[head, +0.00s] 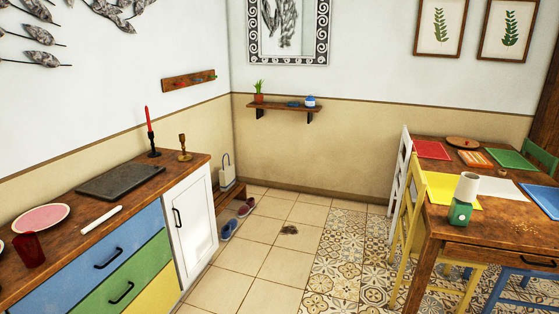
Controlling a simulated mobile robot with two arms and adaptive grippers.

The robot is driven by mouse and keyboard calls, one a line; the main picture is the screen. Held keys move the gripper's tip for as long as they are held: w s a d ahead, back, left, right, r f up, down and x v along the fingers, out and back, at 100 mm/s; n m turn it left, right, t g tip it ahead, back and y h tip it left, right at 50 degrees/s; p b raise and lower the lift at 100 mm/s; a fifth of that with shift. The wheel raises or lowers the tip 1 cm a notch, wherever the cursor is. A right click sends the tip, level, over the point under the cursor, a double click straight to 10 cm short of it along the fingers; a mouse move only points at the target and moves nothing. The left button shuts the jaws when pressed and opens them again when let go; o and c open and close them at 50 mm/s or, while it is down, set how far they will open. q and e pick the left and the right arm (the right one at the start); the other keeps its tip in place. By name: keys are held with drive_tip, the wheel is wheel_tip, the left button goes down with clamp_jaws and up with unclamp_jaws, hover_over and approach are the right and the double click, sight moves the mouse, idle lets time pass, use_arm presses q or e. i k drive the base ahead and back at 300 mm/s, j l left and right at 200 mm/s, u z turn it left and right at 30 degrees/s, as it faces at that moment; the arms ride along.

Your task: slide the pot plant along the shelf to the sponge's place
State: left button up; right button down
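The pot plant (259,97), a green spiky plant in a small terracotta pot, stands upright at the left end of a brown wooden wall shelf (275,105). A small flat blue thing (292,105) lies near the middle of the shelf, to the right of the plant. It may be the sponge, but it is too small to tell. A blue and white jar (310,101) stands at the shelf's right end. Neither of my grippers is in view.
A wooden-topped cabinet (121,185) runs along the left, with candlesticks and a dark board on it. A dining table (432,217) with chairs stands at the right. Shoes (246,207) and a dark patch (289,230) lie on the floor. Tiles between are mostly clear.

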sight(257, 97)
drive_tip(key=i, duration=5.05)
